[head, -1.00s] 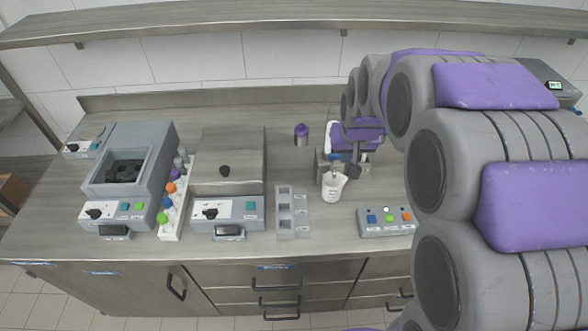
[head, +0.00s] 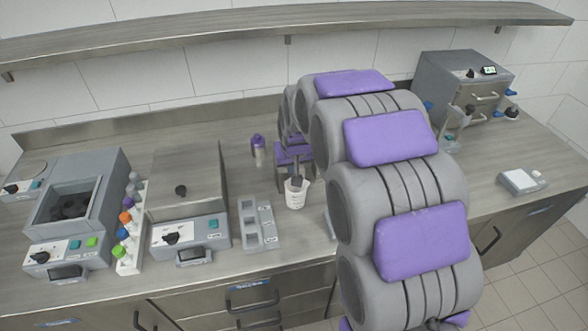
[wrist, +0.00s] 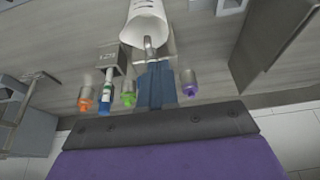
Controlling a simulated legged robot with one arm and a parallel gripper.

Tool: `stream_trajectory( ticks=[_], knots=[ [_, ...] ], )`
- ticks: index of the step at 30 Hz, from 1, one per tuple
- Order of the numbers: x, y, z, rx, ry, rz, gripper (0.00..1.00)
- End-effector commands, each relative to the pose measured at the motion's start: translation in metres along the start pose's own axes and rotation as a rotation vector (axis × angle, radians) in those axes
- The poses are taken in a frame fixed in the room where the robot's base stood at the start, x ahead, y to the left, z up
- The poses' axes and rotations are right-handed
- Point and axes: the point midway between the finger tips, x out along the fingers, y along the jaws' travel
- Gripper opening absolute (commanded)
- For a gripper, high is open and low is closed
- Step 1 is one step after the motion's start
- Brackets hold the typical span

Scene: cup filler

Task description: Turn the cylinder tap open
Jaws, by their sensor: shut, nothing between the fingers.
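My gripper (wrist: 155,72) shows in the wrist view as dark blue fingers, closed together and empty. Its tips are close to a thin metal spout (wrist: 149,48); I cannot tell if they touch. The spout runs to the mouth of a white measuring cup (wrist: 146,22). In the head view the cup (head: 296,194) stands on the bench in front of my arm's end, and my arm hides most of what is behind it. I cannot make out the cylinder tap for certain.
A grey slotted rack (head: 257,222) is left of the cup. Further left are a lidded box unit (head: 187,185), a tube rack (head: 127,245) and another machine (head: 80,195). A purple-capped bottle (head: 258,147) stands behind. A grey machine (head: 460,90) and scale (head: 522,180) are at right.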

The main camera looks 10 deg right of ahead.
Motion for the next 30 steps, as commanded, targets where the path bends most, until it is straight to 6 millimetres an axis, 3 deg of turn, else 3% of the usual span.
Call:
stream_trajectory(
  ticks=[8, 30],
  knots=[
    [0.007, 0.001, -0.018, 0.001, 0.0, 0.0, 0.0],
    [0.006, -0.008, -0.019, 0.051, 0.0, 0.021, 0.0]
  ],
)
